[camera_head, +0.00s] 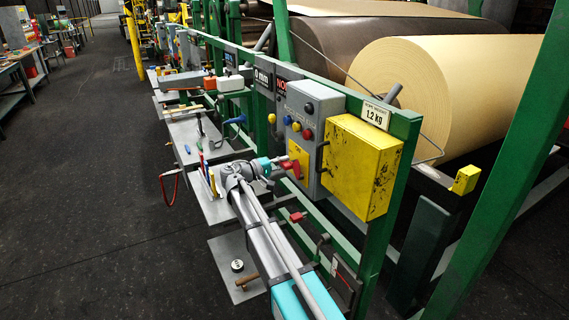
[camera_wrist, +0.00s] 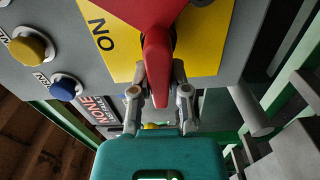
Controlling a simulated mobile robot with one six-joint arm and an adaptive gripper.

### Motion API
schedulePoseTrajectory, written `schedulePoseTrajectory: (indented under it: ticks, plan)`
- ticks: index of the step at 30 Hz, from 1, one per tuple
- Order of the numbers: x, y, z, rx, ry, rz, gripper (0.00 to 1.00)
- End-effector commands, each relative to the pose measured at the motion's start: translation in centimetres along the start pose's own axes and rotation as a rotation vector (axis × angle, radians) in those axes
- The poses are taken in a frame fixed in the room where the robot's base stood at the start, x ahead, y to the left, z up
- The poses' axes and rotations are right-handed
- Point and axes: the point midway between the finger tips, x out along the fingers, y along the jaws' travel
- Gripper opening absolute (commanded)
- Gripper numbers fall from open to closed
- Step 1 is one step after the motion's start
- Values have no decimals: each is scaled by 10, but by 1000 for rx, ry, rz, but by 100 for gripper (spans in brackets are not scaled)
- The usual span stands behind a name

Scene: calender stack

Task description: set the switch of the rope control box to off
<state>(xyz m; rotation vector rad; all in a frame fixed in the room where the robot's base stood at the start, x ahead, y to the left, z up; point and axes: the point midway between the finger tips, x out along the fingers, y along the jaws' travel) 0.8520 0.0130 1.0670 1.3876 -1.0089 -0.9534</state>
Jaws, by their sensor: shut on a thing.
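The rope control box is a grey box (camera_head: 310,115) with round buttons, fixed to the green frame in the head view. Its switch is a red handle (camera_head: 291,168) on a yellow plate (camera_head: 300,153). In the head view my gripper (camera_head: 277,162) reaches the box from the left. Any OFF mark is hidden or out of view.
A yellow box (camera_head: 360,165) hangs right beside the control box. Green rails (camera_head: 378,230) run around it, with large paper rolls (camera_head: 450,90) behind. Grey shelves (camera_head: 198,138) with tools stand to the left. The dark floor (camera_head: 90,200) at the left is clear.

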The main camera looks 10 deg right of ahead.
Motion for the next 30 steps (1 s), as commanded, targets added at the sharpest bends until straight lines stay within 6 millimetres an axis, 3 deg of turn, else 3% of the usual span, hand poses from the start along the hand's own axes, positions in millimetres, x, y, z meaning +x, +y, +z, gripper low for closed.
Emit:
schedulePoseTrajectory:
  ticks: [19,20,24,25,30]
  plan:
    - [-1,-2,-2,-72,5,0,0]
    - [-1,-2,-2,-72,5,0,26]
    - [-1,-2,-1,-71,4,0,52]
    - [-1,-2,-1,-71,4,0,57]
    - [-1,-2,-1,-71,2,0,57]
